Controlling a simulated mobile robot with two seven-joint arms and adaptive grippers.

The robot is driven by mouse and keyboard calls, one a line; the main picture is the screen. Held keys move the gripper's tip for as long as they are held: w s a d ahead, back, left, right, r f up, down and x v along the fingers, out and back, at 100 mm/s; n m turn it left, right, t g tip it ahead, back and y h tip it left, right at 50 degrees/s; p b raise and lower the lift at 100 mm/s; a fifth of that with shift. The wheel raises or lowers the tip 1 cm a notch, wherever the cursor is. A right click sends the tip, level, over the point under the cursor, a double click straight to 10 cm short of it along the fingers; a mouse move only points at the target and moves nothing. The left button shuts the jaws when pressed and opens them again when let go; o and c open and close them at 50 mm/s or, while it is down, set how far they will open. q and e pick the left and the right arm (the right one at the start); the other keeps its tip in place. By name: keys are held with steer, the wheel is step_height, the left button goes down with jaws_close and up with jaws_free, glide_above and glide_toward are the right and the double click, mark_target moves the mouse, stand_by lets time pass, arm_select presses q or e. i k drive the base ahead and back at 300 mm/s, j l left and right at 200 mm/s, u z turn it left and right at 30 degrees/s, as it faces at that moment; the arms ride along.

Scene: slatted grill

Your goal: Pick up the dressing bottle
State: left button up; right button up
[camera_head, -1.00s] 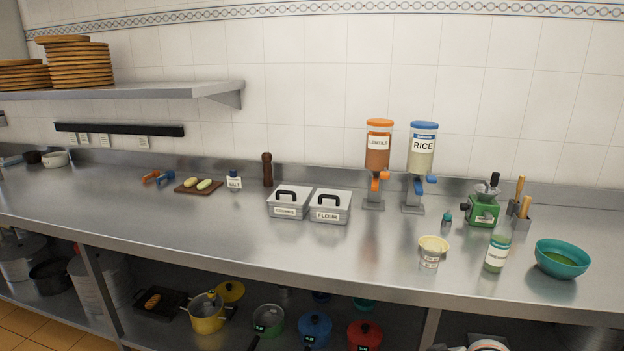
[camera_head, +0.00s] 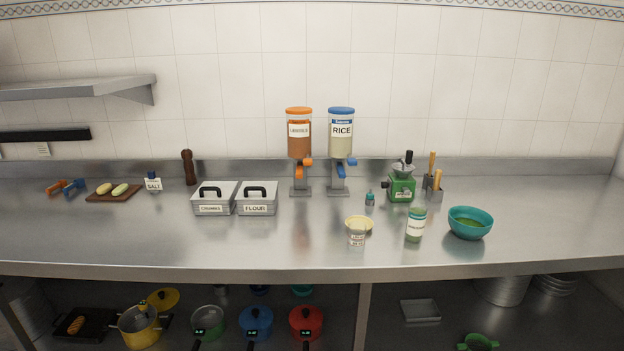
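A clear bottle or jar with green contents and a white label (camera_head: 416,225) stands upright on the steel counter, right of centre. Its label is too small to read, but it may be the dressing bottle. A small teal bottle with a pointed top (camera_head: 370,199) stands farther back to its left. I cannot tell for certain which of the two is the dressing bottle. Neither of my grippers is in view.
A teal bowl (camera_head: 470,224) stands right of the labelled jar, and a cream cup (camera_head: 357,232) to its left. A green grinder (camera_head: 402,186) and a utensil holder (camera_head: 434,190) stand behind. The steel counter (camera_head: 550,220) is clear at the far right.

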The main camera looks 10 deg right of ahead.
mark_target(417, 212)
steer(key=z, duration=1.4)
steer(key=u, duration=0.45)
steer(key=i+l+u, duration=0.15)
steer(key=l+u, duration=1)
steer(key=l, duration=1.7)
